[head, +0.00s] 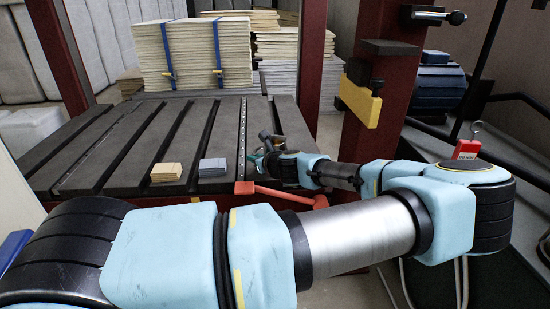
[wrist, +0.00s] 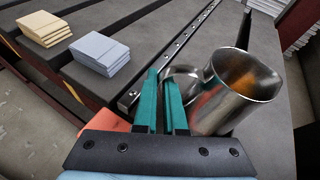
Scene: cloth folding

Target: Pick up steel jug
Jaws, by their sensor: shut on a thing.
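The steel jug (wrist: 238,95) is shiny and open-topped, with orange reflections. It stands just right of my gripper (wrist: 162,100) in the wrist view. The jug's curved handle (wrist: 184,72) reaches left to the teal fingers, which are closed on it. Part of the handle is hidden behind the fingers. In the head view my gripper (head: 257,157) is at the right part of the slotted table, and the jug (head: 266,138) is small and dark there. I cannot tell whether the jug touches the table.
The dark slotted table (head: 130,135) holds a tan stack of cloths (head: 166,172) and a blue-grey stack (head: 212,167), left of my gripper. A red post (head: 375,90) rises close to my arm. Strapped board stacks (head: 195,55) stand behind the table.

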